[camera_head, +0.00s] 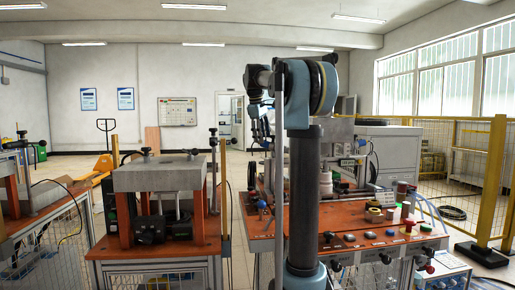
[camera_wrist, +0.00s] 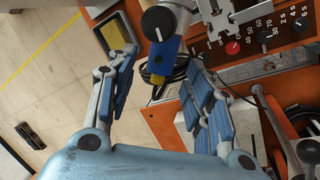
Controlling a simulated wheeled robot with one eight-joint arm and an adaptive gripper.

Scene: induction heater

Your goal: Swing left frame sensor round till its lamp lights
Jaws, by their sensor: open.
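In the wrist view, what looks like the left frame sensor is a blue body (camera_wrist: 166,54) with a yellow tip, on a pale bracket with a round black knob (camera_wrist: 158,23). My gripper (camera_wrist: 162,82) is open, its blue-padded fingers on either side of the sensor. I see no clear contact between the fingers and the sensor. No lit lamp can be made out on it. In the head view, my gripper (camera_head: 260,130) is small and partly hidden by my arm, and the sensor cannot be made out there.
An orange-topped bench (camera_head: 350,238) carries the heater parts, knobs and buttons. In the wrist view, a tray with a yellow block (camera_wrist: 116,32), a black cable (camera_wrist: 182,68) and a scale plate with a red knob (camera_wrist: 232,48) lie close by. Another bench (camera_head: 160,245) stands left.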

